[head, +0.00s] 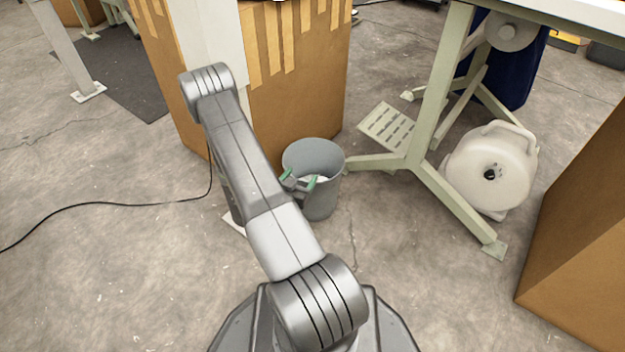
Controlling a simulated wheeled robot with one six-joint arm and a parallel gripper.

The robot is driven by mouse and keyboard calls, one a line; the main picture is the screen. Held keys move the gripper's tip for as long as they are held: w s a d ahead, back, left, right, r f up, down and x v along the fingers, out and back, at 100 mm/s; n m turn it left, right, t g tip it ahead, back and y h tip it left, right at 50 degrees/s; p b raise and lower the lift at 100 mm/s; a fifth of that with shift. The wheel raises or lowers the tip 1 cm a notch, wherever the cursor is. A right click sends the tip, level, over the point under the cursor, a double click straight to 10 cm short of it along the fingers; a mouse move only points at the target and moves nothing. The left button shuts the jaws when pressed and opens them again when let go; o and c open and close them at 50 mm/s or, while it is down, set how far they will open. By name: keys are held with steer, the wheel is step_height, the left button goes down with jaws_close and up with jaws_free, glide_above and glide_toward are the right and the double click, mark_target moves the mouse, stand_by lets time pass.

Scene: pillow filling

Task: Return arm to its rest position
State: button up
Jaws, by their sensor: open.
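My gripper (300,182) has green fingertips set apart, and nothing shows between them. It sits over the near side of the rim of a grey bucket (320,202), with white material inside the bucket. I cannot tell whether the fingers touch the rim or the white material. My arm reaches forward from my base, and its forearm hides part of the wrist and of the bucket's left side.
A large cardboard box (300,110) stands just behind the bucket. A pale green table frame (425,110) with a foot pedal (391,128) is at the right, beside a white round machine (490,170). Another box (585,235) is at far right. A black cable (120,203) crosses the floor at left.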

steer(key=b+x, duration=0.4)
steer(key=x, duration=1)
steer(key=shift+r+p, duration=1.2)
steer(key=shift+r, duration=1.1)
